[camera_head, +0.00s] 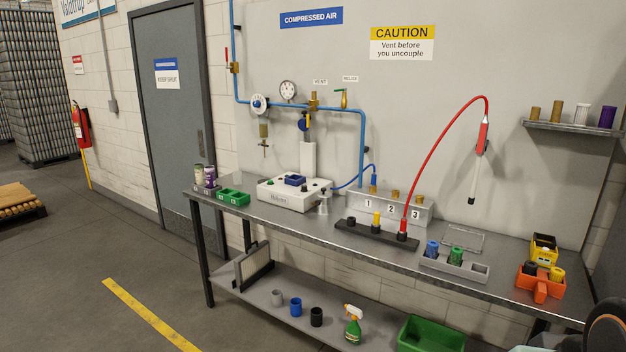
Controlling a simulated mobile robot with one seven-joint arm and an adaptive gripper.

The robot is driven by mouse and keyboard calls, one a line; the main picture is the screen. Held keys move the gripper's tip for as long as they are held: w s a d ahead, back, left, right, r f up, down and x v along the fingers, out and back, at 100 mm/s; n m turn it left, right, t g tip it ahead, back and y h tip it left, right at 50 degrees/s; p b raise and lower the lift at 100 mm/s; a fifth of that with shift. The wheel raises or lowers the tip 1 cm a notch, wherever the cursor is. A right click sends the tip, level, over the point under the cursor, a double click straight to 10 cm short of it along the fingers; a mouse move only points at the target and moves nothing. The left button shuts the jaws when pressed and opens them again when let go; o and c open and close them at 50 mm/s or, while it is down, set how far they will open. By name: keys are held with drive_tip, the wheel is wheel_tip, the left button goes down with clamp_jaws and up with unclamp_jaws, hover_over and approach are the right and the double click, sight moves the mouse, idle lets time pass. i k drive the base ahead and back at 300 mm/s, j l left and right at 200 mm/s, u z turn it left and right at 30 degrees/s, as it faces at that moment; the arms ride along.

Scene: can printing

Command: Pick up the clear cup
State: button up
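My gripper is not in view. A dark rounded part at the lower right edge seems to be part of my arm.
A red hose (440,145) arches above. The bench's front edge near the cup is clear.

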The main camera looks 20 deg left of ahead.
sight(237, 175)
drive_tip(key=u, duration=1.2)
drive_tip(key=i+u, duration=0.1)
drive_tip(key=i, duration=0.85)
drive_tip(key=i+u, duration=0.15)
drive_tip(key=i, duration=0.4)
drive_tip(key=i+l+u, duration=0.2)
drive_tip(key=i, duration=0.4)
drive_tip(key=i+u, duration=0.4)
drive_tip(key=i, duration=0.7)
drive_tip(key=i+z, duration=0.4)
drive_tip(key=i+j+z, duration=0.2)
drive_tip(key=i+z, duration=0.3)
drive_tip(key=z, duration=0.3)
drive_tip(key=i+z, duration=0.15)
drive_tip(key=z, duration=0.25)
drive_tip(key=i+z, duration=0.1)
drive_tip(key=z, duration=0.3)
drive_tip(key=k+j+z, duration=0.1)
drive_tip(key=z, duration=0.3)
drive_tip(key=k+j+z, duration=0.15)
drive_tip(key=z, duration=0.25)
